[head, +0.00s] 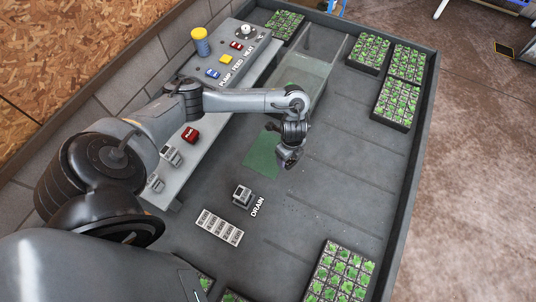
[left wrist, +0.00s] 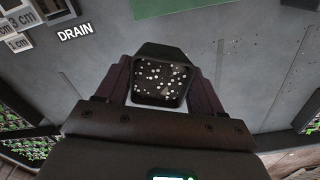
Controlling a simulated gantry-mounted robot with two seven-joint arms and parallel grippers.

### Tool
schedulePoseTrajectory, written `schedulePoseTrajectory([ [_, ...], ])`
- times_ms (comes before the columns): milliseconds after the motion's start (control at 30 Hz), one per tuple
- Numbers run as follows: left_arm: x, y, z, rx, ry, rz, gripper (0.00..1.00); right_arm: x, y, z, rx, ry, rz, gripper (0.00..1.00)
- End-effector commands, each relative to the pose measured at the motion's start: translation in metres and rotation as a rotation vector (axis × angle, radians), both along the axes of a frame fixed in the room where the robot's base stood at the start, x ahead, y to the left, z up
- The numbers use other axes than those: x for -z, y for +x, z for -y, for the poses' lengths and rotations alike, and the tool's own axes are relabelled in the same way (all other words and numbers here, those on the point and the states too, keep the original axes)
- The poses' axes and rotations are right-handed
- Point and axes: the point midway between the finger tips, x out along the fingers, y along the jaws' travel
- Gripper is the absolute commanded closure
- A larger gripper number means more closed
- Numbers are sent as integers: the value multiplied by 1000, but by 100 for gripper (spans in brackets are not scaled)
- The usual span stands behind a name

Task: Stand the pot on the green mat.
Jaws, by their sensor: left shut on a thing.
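The pot (left wrist: 160,84) is dark and square-rimmed, filled with black soil with white specks. It sits between the two fingers of my left gripper (head: 289,158), which is shut on it. In the head view the pot is hard to make out against the dark gripper. The green mat (head: 262,160) lies flat on the grey table, just left of my left gripper. In the left wrist view a part of the mat (left wrist: 175,8) shows at the top edge, beyond the pot. My right gripper is not in view.
A clear box (head: 305,68) stands behind the mat. A control panel (head: 228,70) with coloured buttons runs along the left. Seedling trays (head: 396,102) stand at the right and front edges. A drain switch (head: 242,195) is in front of the mat. The table's right middle is clear.

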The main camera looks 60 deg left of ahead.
Motion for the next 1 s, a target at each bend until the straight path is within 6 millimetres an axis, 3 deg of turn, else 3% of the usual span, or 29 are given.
schedulePoseTrajectory([
  [267, 25, -10, -32, 1, 1, -2, 62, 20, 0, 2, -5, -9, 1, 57],
  [700, 71, -17, -111, 0, 0, -2, 62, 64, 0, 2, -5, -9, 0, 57],
  [1000, 79, -18, -125, 4, -2, -1, 62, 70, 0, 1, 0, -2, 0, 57],
])
